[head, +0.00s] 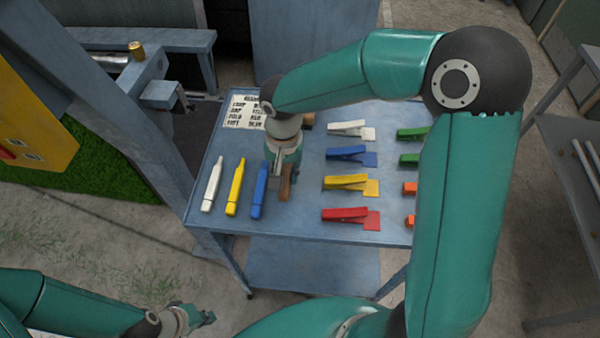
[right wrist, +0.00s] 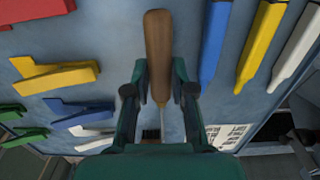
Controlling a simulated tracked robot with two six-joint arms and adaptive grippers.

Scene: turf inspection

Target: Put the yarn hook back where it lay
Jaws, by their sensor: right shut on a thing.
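The yarn hook has a brown wooden handle (head: 287,182) and a thin metal shaft. In the right wrist view its handle (right wrist: 158,45) points up the picture between the fingers, and the shaft runs back toward the palm. My right gripper (head: 279,176) is shut on the hook over the blue-grey table (head: 305,222); it also shows in the right wrist view (right wrist: 159,82). I cannot tell whether the hook touches the table top. My left gripper (head: 202,318) is low in the head view, away from the table, and its jaws are too small to read.
White (head: 212,184), yellow (head: 235,188) and blue (head: 259,191) markers lie left of the hook. White, blue, yellow and red clips (head: 350,215) lie to its right, with green and orange ones beyond. A written card (head: 240,112) lies at the back left.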

